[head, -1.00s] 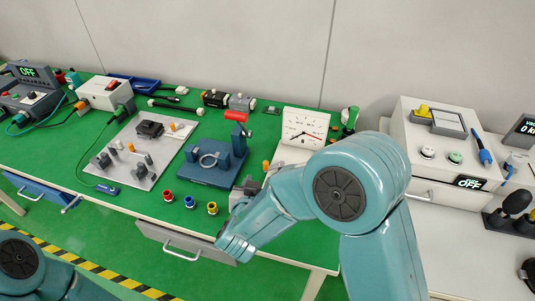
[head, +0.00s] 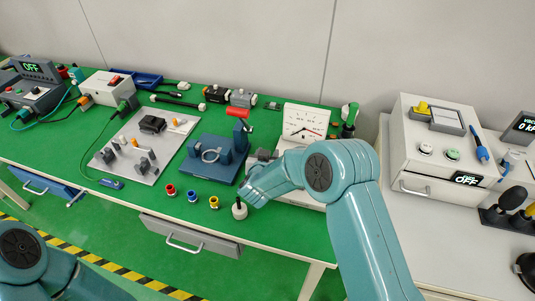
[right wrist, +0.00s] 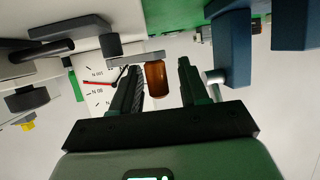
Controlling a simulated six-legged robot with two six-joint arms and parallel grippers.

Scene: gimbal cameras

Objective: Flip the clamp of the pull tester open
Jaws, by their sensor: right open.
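The pull tester's white dial (head: 305,122), with a red needle, stands at the back of the green bench in the head view. Its lower part is mostly hidden by my right arm. In the right wrist view the dial (right wrist: 98,88) shows beyond the left finger. My right gripper (right wrist: 157,72) is open. An amber-brown handle (right wrist: 155,78), probably the clamp's lever, appears in the gap between its fingers, with no clear contact. In the head view the right gripper's fingers are hidden behind its arm. My left arm shows at bottom left, its gripper out of view.
A blue fixture (head: 205,172) with a red-handled lever (head: 237,113) stands left of the tester. Red, blue and yellow rings (head: 213,202) and a dark-stemmed grey piece (head: 239,210) sit near the front edge. A white box (head: 440,140) stands at right.

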